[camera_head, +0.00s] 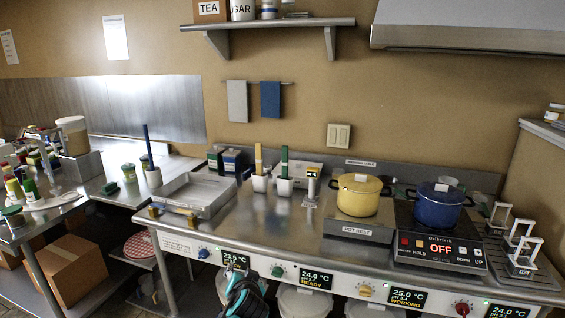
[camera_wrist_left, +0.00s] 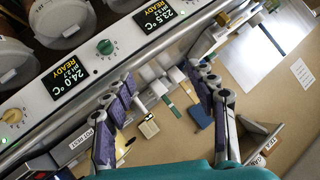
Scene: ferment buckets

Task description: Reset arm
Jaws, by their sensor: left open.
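My left gripper (camera_head: 243,290) shows at the bottom of the head view, dark with teal parts, in front of the counter's front panel (camera_head: 182,243) near the 23.5 °C and 24.0 °C displays. In the left wrist view the two purple-padded fingers of my left gripper (camera_wrist_left: 160,92) stand wide apart with nothing between them close up. The panel with a green knob (camera_wrist_left: 105,46) and displays lies beyond the fingers. My right gripper is in neither view.
A yellow pot (camera_head: 358,197) and a blue pot (camera_head: 437,210) stand at the right of the counter. A metal tray (camera_head: 200,193) and utensil holders (camera_head: 284,187) stand left of them. White buckets (camera_head: 302,302) sit under the panel. A cluttered side table (camera_head: 75,203) is at left.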

